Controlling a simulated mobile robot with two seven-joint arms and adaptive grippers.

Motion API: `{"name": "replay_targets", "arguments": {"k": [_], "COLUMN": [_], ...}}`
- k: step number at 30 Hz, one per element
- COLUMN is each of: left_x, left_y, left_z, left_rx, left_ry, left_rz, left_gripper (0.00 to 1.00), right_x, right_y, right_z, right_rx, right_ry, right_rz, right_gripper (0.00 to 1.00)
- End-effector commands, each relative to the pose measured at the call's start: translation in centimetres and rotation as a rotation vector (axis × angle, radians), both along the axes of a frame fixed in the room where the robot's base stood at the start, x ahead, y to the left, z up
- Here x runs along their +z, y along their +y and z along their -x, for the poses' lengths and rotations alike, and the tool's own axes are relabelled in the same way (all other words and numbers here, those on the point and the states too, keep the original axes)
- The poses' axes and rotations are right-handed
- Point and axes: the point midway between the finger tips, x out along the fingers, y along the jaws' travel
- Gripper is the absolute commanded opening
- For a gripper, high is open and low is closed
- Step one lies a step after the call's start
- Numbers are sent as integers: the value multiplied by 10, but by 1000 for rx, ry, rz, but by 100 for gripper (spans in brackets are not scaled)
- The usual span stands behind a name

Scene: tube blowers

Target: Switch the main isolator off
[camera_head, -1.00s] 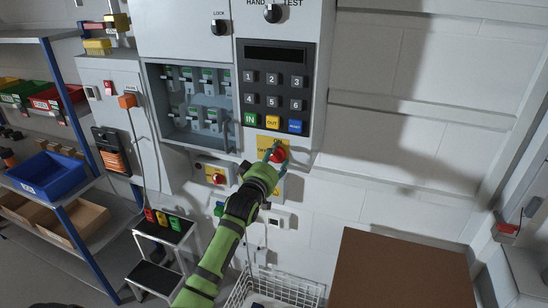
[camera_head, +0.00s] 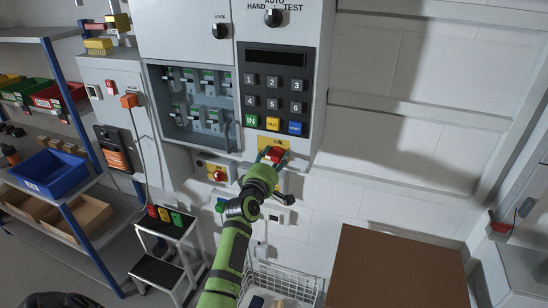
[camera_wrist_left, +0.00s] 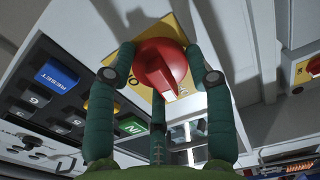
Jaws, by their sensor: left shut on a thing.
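A finger partly hides the plate's lettering. My right gripper is not in view.
A keypad (camera_head: 273,91) is just above the isolator. A smaller red knob on yellow (camera_head: 217,175) is to the left, below an open breaker box (camera_head: 184,138). A wire basket (camera_head: 288,284) and brown board (camera_head: 395,270) are below. The wall at right is clear.

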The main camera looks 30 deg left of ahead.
Motion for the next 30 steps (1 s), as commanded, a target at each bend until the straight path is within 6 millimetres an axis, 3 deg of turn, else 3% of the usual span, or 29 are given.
{"name": "replay_targets", "arguments": {"k": [9,24,25,26,27,30], "left_x": [-5,-5,-5,-5,-5,-3], "left_y": [-4,-4,-4,-4,-4,-3], "left_z": [-1,-1,-1,-1,-1,0], "left_rx": [-8,-8,-8,-8,-8,-6], "left_ry": [-13,-18,-18,-18,-18,-21], "left_rz": [110,126,126,126,126,125], "left_gripper": [20,20,56,68,76,76], "right_x": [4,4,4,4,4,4], "right_y": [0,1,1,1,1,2], "right_z": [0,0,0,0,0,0], "right_rx": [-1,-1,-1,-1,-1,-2], "right_ry": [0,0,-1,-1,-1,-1], "right_rz": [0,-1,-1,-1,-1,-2], "right_gripper": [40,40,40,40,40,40]}}
